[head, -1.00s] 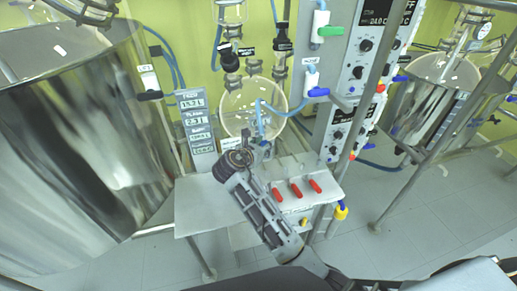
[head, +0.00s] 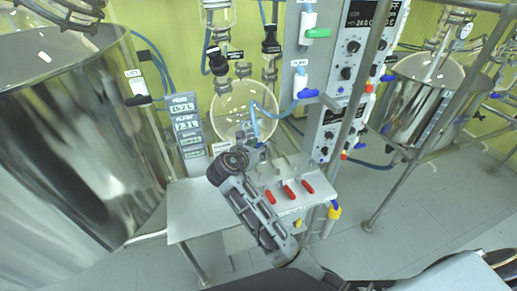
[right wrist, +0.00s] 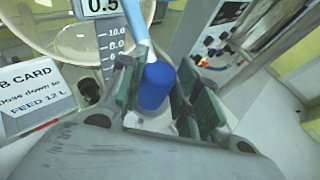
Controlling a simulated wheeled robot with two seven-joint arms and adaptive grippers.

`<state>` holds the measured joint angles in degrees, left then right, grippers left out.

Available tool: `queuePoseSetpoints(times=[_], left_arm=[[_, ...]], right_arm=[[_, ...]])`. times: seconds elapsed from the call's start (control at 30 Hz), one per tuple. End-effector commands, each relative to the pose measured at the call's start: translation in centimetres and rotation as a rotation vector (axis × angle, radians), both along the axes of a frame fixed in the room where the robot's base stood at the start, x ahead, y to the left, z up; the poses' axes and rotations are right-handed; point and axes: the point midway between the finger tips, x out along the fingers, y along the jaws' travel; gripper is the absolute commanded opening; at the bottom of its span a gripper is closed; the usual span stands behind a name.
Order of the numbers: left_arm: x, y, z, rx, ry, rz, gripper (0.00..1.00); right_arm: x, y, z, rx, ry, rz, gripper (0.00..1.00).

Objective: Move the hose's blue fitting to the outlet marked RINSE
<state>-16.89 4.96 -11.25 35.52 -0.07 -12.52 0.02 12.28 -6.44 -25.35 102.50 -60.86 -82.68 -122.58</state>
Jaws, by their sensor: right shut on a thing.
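My right gripper (head: 254,148) is at the small metal bench, in front of the round glass flask. In the right wrist view its fingers (right wrist: 160,92) are shut on the blue fitting (right wrist: 155,85), one on each side. The light blue hose (right wrist: 135,25) leaves the fitting upward; it also shows in the head view (head: 267,109), looping to the white valve with a blue handle (head: 305,93). The fitting is hard to make out in the head view. The outlet marked RINSE cannot be told by its label in either view. My left gripper is not in view.
The bench (head: 200,205) carries several red levers (head: 288,192) right of my gripper. The glass flask (head: 240,100) hangs close behind. A large steel vessel (head: 70,140) stands left, control boxes (head: 345,60) right. A white card (right wrist: 35,95) is near the fingers.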

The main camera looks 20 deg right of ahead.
Motion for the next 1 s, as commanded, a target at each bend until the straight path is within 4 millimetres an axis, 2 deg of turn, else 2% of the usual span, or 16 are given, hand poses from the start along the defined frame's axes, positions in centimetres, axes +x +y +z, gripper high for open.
queuePoseSetpoints(times=[0.23, 0.53, 1.0], left_arm=[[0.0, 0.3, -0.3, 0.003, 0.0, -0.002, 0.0], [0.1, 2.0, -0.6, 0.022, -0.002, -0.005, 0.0], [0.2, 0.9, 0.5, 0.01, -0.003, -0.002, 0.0]], right_arm=[[0.0, 0.0, 0.7, 0.001, -0.004, 0.0, 0.0], [0.0, 0.0, 1.6, 0.001, -0.003, 0.001, 0.0], [0.0, 0.0, 2.5, -0.001, -0.002, 0.001, 0.0]])
